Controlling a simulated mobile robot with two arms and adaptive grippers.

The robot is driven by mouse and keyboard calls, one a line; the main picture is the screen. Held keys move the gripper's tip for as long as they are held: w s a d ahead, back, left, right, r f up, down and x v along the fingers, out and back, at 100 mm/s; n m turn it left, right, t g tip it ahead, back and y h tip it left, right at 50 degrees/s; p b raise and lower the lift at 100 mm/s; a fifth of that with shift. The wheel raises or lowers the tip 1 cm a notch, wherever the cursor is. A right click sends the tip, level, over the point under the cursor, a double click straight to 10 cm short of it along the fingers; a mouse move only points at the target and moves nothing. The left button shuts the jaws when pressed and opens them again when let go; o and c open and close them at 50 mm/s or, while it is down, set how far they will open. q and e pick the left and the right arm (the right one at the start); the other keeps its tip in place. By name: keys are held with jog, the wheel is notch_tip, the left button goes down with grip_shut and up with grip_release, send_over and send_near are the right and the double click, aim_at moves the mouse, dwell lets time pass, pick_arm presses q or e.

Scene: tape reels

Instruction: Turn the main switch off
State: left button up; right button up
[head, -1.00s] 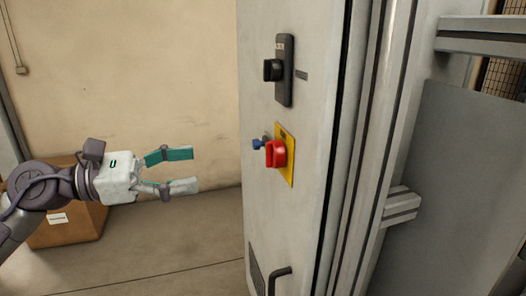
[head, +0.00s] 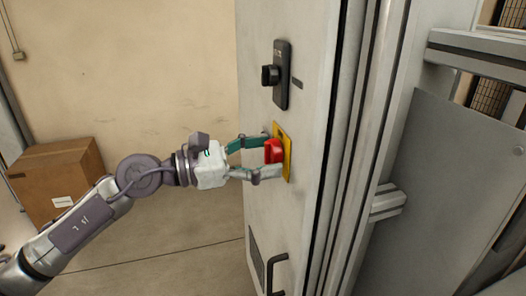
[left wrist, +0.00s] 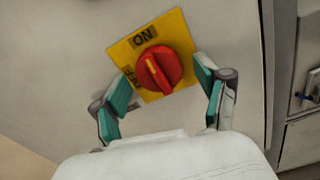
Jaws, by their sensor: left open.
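The main switch is a red rotary knob (head: 274,151) on a yellow plate (head: 287,158), mounted on the grey cabinet door. In the left wrist view the red knob (left wrist: 160,70) sits on the yellow plate (left wrist: 124,52), with ON readable at its top and another label partly hidden at its left. My left gripper (head: 268,157) is open, with one finger above and one below the knob. In the left wrist view its fingers (left wrist: 165,95) stand on both sides of the knob; contact cannot be told.
A black handle switch (head: 281,75) is on the cabinet door (head: 310,110) above the red knob. A black door handle (head: 278,272) is lower down. A cardboard box (head: 52,178) stands on the floor at the left. The floor between is clear.

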pick_arm(q)
jog(key=shift+c, duration=0.3)
jog(key=c, duration=1.1)
pick_arm(e)
jog(key=shift+s+a, duration=0.15)
jog(key=shift+s, duration=0.3)
jog(key=shift+r, duration=0.1)
pick_arm(q)
jog(key=n+p, duration=1.5)
jog(key=shift+s+r, duration=0.2)
jog(key=shift+r, duration=0.15)
jog(key=shift+f+n+p, duration=0.15)
jog(key=shift+n+p, duration=1.35)
jog(key=shift+p, duration=0.2)
pick_arm(e)
notch_tip(320, 180, up, 18)
jog(key=shift+w, duration=0.15)
jog(key=shift+r, duration=0.15)
